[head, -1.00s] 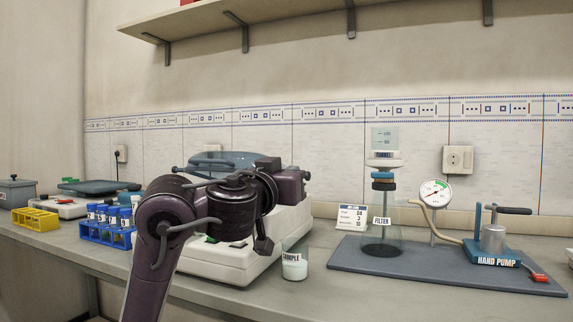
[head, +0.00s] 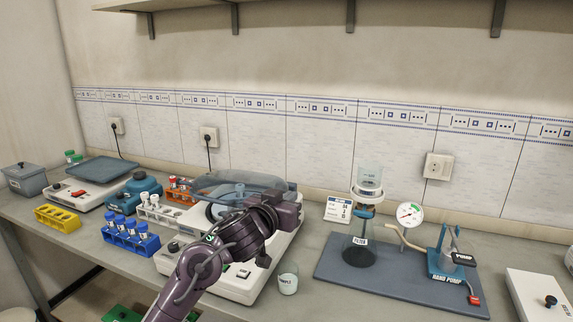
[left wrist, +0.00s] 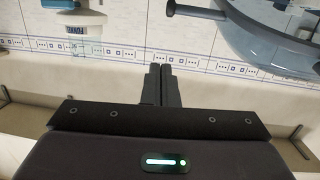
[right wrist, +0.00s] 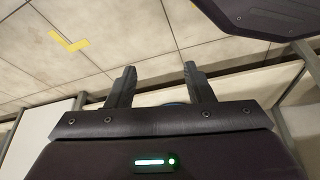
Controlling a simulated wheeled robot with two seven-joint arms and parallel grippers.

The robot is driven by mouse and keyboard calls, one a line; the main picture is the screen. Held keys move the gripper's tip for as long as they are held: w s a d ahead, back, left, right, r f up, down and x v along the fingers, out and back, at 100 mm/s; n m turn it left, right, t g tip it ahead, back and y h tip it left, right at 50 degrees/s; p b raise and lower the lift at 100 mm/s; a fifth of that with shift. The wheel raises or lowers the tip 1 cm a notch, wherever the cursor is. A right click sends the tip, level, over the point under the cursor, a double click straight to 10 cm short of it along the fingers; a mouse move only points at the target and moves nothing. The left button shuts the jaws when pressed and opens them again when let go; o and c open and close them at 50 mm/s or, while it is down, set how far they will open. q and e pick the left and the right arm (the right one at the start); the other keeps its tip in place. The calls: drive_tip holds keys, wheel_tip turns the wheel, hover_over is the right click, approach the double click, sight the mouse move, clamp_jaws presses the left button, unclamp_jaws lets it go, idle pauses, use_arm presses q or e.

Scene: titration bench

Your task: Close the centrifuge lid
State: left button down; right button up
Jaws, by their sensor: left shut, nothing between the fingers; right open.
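The centrifuge (head: 238,284) is a white box with a sloped front panel, in the middle of the bench in the head view. Its see-through blue-grey lid (head: 215,184) lies over the bowl at a shallow tilt. My arm covers part of the bowl, so I cannot tell how wide any gap is. My left gripper (head: 293,194) is at the lid's right side. In the left wrist view its fingers (left wrist: 161,82) are together and empty, with the lid's rim (left wrist: 235,40) beside them, apart. My right gripper (right wrist: 158,85) is open and empty, away from the centrifuge.
A sample beaker (head: 288,283) stands close to the centrifuge's right front. The filter flask (head: 359,252) and hand pump (head: 447,262) stand on a mat farther right. Blue (head: 130,240) and white (head: 160,214) tube racks crowd the left side. A shelf (head: 300,12) hangs above.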

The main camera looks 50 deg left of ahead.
use_arm(q)
drive_tip(key=shift+g+y, duration=0.5)
drive_tip(key=shift+y, duration=0.1)
drive_tip(key=w+a+p, duration=0.1)
drive_tip(key=a, duration=0.1)
drive_tip(key=w+a+p, duration=0.1)
drive_tip(key=w+a, duration=0.3)
drive_tip(key=shift+w+a+f+p, duration=0.2)
drive_tip(key=shift+a+f+p, duration=0.05)
drive_tip(key=shift+p, duration=0.15)
drive_tip(key=shift+n, duration=0.3)
drive_tip(key=f, duration=0.2)
drive_tip(key=s+f, duration=0.1)
drive_tip(key=f, duration=0.1)
drive_tip(key=shift+d, duration=0.35)
use_arm(e)
drive_tip(key=s+d+r+g+h, duration=0.1)
drive_tip(key=s+d+g, duration=0.2)
drive_tip(key=s, duration=0.8)
drive_tip(key=shift+s+r, duration=0.15)
